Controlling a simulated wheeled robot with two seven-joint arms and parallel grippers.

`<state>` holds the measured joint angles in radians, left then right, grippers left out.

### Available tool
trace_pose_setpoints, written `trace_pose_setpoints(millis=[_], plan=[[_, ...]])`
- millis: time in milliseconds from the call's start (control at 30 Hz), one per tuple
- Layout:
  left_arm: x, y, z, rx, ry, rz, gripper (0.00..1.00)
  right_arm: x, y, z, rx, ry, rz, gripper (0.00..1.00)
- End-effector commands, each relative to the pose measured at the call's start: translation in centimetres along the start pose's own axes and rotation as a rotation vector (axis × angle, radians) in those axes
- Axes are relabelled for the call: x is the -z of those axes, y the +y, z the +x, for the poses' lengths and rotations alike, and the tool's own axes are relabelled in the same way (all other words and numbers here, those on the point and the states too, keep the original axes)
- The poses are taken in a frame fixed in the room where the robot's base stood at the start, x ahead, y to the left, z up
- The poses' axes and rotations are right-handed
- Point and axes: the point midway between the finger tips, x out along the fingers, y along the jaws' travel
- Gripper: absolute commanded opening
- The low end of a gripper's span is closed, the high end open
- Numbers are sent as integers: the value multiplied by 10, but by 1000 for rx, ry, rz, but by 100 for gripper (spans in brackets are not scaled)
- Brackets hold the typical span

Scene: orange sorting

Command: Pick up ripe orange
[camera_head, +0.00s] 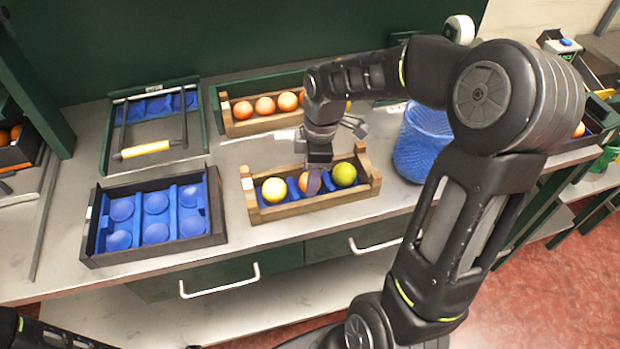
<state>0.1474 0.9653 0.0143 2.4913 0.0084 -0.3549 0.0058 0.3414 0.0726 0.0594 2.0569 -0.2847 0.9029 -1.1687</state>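A wooden crate (330,203) stands near the table's front edge with a blue insert.
A black crate (157,256) with an empty blue dimpled insert stands to the left. Behind are a tray with a yellow-handled tool (146,149) and a wooden box (237,128) of several oranges. A blue mesh bin (408,160) stands right of the wooden crate, close to my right arm.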

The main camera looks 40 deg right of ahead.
Motion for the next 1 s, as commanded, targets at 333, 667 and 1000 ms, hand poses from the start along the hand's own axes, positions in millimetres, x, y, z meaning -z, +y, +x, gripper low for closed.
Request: trace_pose_setpoints(millis=[333,667,1000], plan=[[0,0,-2,1,-1,-1,0,0,0,16,-1,1,2,50],[0,0,-2,1,-1,-1,0,0,0,16,-1,0,2,50],[0,0,-2,1,-1,-1,0,0,0,16,-1,0,2,29]])
